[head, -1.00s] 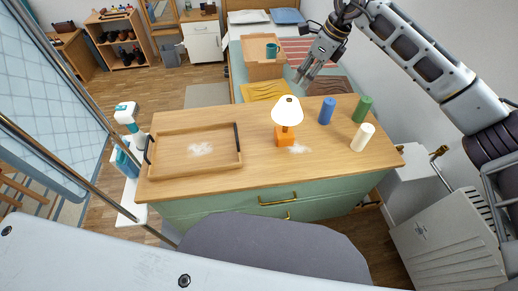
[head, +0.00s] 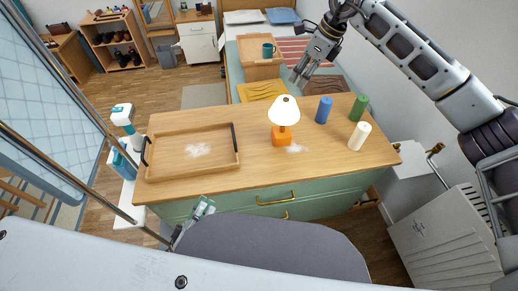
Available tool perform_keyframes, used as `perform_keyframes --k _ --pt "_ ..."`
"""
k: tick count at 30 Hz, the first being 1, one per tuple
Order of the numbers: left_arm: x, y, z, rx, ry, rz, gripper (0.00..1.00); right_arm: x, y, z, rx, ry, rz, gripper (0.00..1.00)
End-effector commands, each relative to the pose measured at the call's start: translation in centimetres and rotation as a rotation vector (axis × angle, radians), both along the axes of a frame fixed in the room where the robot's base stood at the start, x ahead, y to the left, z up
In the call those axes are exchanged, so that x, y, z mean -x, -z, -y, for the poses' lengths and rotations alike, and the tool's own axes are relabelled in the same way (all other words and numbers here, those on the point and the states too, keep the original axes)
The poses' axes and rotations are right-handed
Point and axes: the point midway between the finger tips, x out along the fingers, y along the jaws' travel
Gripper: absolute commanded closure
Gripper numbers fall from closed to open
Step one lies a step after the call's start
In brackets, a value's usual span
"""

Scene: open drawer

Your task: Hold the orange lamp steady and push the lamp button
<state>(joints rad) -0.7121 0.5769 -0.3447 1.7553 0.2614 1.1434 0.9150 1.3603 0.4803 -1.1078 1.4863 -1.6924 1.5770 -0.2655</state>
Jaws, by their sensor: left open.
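The orange lamp (head: 282,134) stands upright on the wooden table top, with a white shade (head: 284,110) over an orange block base. A lamp button cannot be made out. My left gripper (head: 202,207) shows only in part at the table's front edge, below the tray and left of the lamp, well apart from it. It is open and touches nothing I can see. My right gripper (head: 298,77) hangs beyond the table's back edge, up and right of the lamp, apart from it. Its fingers are too small to tell whether they are open.
A wooden tray (head: 150,176) with dark handles lies left of the lamp. Blue (head: 324,110), green (head: 360,107) and cream (head: 359,136) cylinders stand to its right. The table top between tray and lamp is clear. A green drawer front (head: 250,202) is below.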

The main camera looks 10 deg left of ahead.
Motion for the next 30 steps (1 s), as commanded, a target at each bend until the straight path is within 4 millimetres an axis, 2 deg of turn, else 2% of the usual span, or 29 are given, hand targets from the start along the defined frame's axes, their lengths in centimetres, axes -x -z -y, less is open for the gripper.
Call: perform_keyframes --k 3,18,30 --pt "-2.3 -2.3 0.2 -0.078 -0.039 0.101 0.56 0.0 0.0 0.0 0.0 0.0 0.0 0.64" --pt "-10.6 -11.8 1.7 -0.405 -0.264 0.476 0.56 0.0 0.0 0.0 0.0 0.0 0.0 0.64" --pt "-17.6 -14.4 4.5 -0.662 -0.398 0.487 0.56 0.0 0.0 0.0 0.0 0.0 0.0 0.64"
